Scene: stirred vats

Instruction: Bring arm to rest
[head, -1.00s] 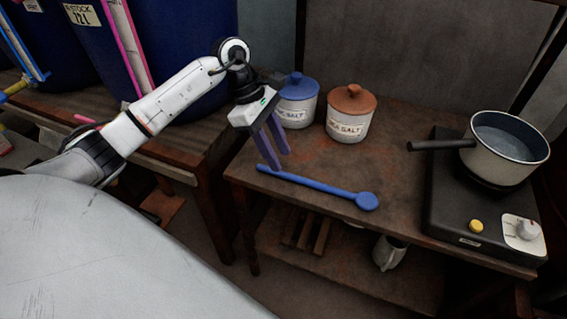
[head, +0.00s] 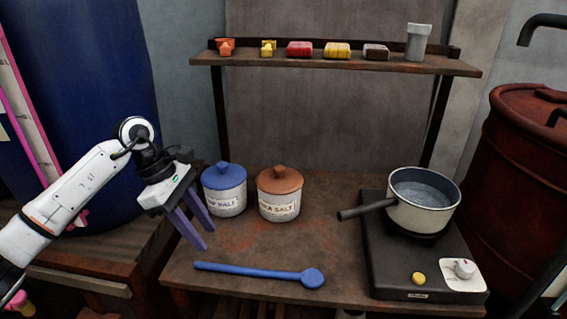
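My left arm (head: 65,205) comes in from the left. Its gripper (head: 207,240) has two purple fingers pointing down, spread apart with nothing between them. It hangs by the left edge of the wooden table (head: 300,235), left of the blue-lidded salt jar (head: 224,200). A long blue spoon (head: 255,274) lies on the table near the front edge, apart from the fingers. My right gripper is not in view.
A jar with a brown lid (head: 279,205) stands beside the blue-lidded one. A pot of liquid (head: 420,212) sits on a black hotplate (head: 390,270) at right. A shelf (head: 330,66) spans the back. A red-brown barrel (head: 520,170) stands far right, a blue vat (head: 100,80) left.

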